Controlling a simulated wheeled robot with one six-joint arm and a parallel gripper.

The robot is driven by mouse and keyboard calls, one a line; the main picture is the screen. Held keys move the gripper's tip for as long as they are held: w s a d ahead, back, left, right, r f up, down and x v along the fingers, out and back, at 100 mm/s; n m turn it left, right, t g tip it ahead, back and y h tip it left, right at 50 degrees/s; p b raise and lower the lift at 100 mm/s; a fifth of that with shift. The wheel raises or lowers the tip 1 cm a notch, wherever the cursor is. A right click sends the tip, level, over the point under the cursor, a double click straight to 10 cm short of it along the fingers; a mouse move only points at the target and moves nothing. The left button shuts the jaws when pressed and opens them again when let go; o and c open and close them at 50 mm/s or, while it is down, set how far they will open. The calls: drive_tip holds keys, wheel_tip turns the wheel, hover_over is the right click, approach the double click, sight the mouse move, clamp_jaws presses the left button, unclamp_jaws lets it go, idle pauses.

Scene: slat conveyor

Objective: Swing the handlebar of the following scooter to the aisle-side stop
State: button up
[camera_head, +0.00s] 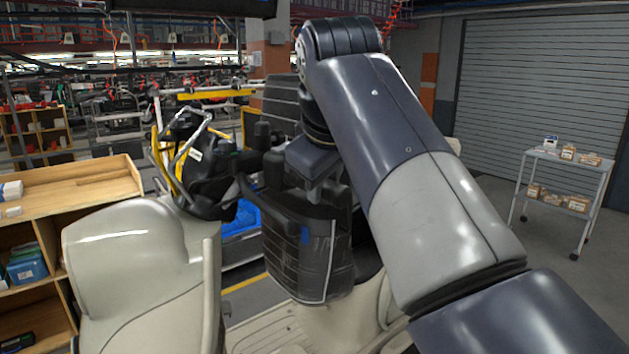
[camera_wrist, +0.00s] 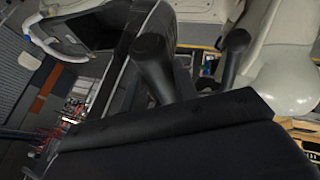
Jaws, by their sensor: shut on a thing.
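A scooter with a black ribbed front panel (camera_head: 305,255) stands in the middle of the head view. Its dark handlebar (camera_head: 247,182) sticks out to the left at the panel's top. My gripper (camera_head: 318,190) reaches down from above onto the handlebar area and is shut on the handlebar. Its fingertips and the exact contact are hidden behind my wrist and the dark parts. In the wrist view, two black rounded posts (camera_wrist: 152,62) rise above the broad dark surface in the foreground; I cannot tell which of them belong to the handlebar.
A cream scooter body (camera_head: 135,250) fills the lower left, close to the handlebar. A wooden shelf (camera_head: 85,185) stands behind it at the left. A white cart with small boxes (camera_head: 562,180) stands at the right by a grey shutter. Open floor lies before the cart.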

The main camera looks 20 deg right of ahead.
drive_tip(key=shift+w+d+f+n+t+y+b, duration=0.2)
drive_tip(key=shift+w+d+f+b, duration=0.1)
drive_tip(key=shift+d+f, duration=0.3)
drive_tip(key=shift+w+d+f+n+t+y+b, duration=0.1)
drive_tip(key=shift+w+d+f+n+b, duration=0.2)
drive_tip(key=shift+d, duration=0.4)
drive_tip(key=shift+w+d+f, duration=0.1)
drive_tip(key=shift+d+f, duration=0.05)
drive_tip(key=shift+d, duration=0.05)
drive_tip(key=w+d+f, duration=0.1)
drive_tip(key=w+d+n+y+b, duration=0.1)
drive_tip(key=shift+d+f+t, duration=0.3)
drive_tip(key=shift+d+f, duration=0.05)
drive_tip(key=shift+d, duration=0.05)
drive_tip(key=shift+w+d+f+n+t+y+b, duration=0.2)
drive_tip(key=shift+w+d+f+n+y+b, duration=0.15)
drive_tip(key=shift+w+d, duration=0.25)
drive_tip(key=shift+w+d+f+n+t+y+b, duration=0.25)
drive_tip(key=shift+w+d+f+n, duration=0.15)
drive_tip(key=shift+d, duration=0.25)
